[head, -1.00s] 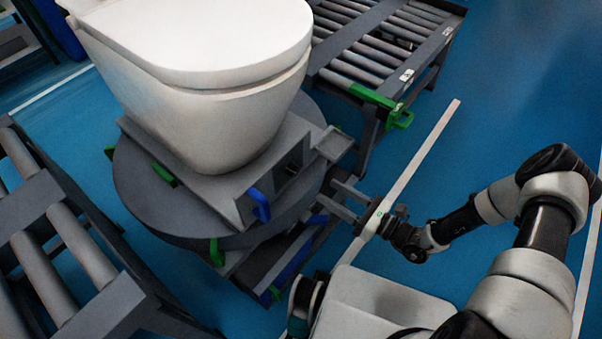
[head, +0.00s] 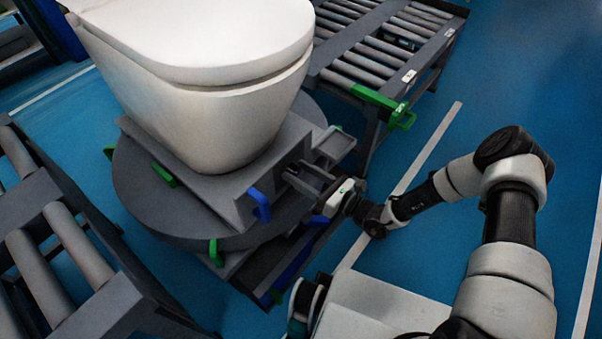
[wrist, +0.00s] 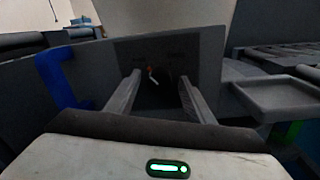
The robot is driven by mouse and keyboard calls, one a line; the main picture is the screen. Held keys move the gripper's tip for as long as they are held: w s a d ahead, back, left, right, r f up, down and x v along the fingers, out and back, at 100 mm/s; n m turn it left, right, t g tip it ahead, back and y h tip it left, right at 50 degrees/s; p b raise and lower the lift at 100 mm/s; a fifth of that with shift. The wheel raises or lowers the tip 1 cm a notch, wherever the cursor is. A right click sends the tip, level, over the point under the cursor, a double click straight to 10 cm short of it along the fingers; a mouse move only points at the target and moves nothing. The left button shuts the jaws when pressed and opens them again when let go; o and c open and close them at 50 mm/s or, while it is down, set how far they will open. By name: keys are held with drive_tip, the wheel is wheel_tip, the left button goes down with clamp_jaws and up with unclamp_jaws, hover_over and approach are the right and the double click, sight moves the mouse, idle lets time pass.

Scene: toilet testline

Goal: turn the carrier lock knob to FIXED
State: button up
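The carrier lock knob (wrist: 153,75) shows in the wrist view as a small dark part with a red and white mark, on a dark panel (wrist: 205,55) of the carrier. Its setting is too small and dark to read. My gripper (wrist: 156,85) is open, with its two fingers apart on either side of the knob and nothing seen between them. In the head view my gripper (head: 308,176) reaches the carrier's front face, below the white toilet (head: 215,115). The knob is hidden there. Whether the fingers touch it I cannot tell.
A blue handle (head: 260,205) stands left of my gripper on the carrier (head: 225,200). A small grey tray (head: 334,143) juts out at the right. Roller conveyors stand behind (head: 375,50) and at the left (head: 75,240). Blue floor is clear at the right.

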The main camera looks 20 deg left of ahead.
drive_tip(key=c, duration=1)
drive_tip(key=shift+o, duration=0.2)
drive_tip(key=shift+m, duration=0.3)
drive_tip(key=m, duration=0.2)
drive_tip(key=shift+d+f+m, duration=0.1)
drive_tip(key=shift+m, duration=0.2)
drive_tip(key=m, duration=0.4)
drive_tip(key=shift+m+b, duration=0.4)
drive_tip(key=m, duration=0.4)
drive_tip(key=shift+f+m, duration=0.1)
drive_tip(key=shift+m, duration=0.2)
drive_tip(key=shift+m+t, duration=0.4)
drive_tip(key=shift+m, duration=1.4)
